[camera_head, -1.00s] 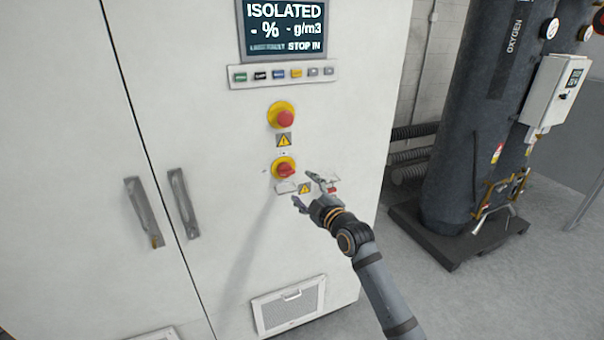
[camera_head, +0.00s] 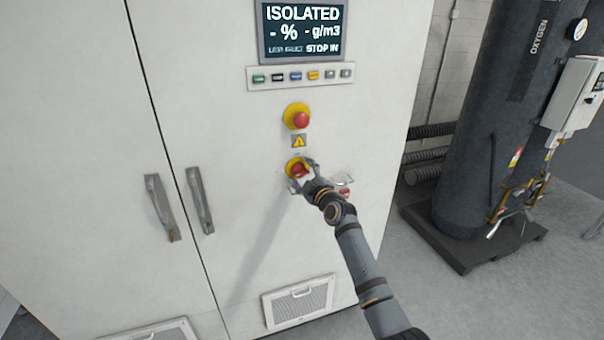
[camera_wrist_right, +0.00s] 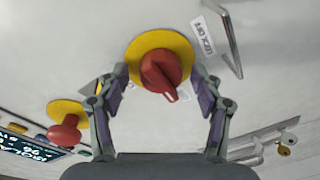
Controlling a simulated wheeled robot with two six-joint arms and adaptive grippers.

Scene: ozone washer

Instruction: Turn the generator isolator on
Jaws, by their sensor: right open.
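The generator isolator is a red rotary knob (camera_head: 298,170) on a yellow round plate, low on the white cabinet front. In the right wrist view the red knob (camera_wrist_right: 163,73) sits on its yellow plate (camera_wrist_right: 139,48), with its pointed end toward the lower right of the picture. My right gripper (camera_head: 301,175) is at the knob with its fingers spread. In the right wrist view the open fingers (camera_wrist_right: 160,92) stand on either side of the knob, with gaps visible. The display (camera_head: 304,30) reads ISOLATED and STOP IN. My left gripper is not in view.
A red mushroom button (camera_head: 300,119) on yellow is above the knob. A row of small buttons (camera_head: 300,76) lies under the display. Door handles (camera_head: 200,200) are at the left. A dark oxygen tank (camera_head: 480,140) stands at the right on a pallet, with clear floor before it.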

